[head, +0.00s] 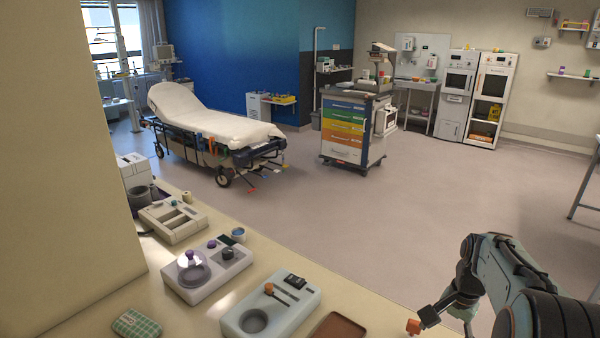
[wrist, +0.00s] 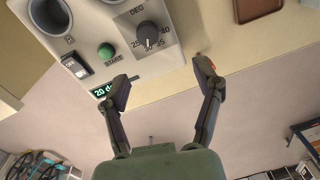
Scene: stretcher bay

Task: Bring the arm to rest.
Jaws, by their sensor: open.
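My gripper (wrist: 163,82) is open in the wrist view, its two fingers spread apart with nothing between them. Beyond the fingertips is a beige device (wrist: 115,45) with a dark dial (wrist: 150,35), a green button (wrist: 106,51), a black rocker switch (wrist: 75,64) and a lit green display that the left finger partly covers. In the head view my arm comes in at the lower right, bent, with the gripper (head: 421,322) low beside the counter. I cannot tell the exact gap between fingers and device.
The counter (head: 205,318) holds a white unit with a round well (head: 305,312), a grey unit with a clear dome (head: 207,268), a green checked pouch (head: 137,325) and a brown tray (head: 338,328). Open floor (head: 400,205) lies beyond, with a stretcher (head: 205,120) and drawer cart (head: 355,130).

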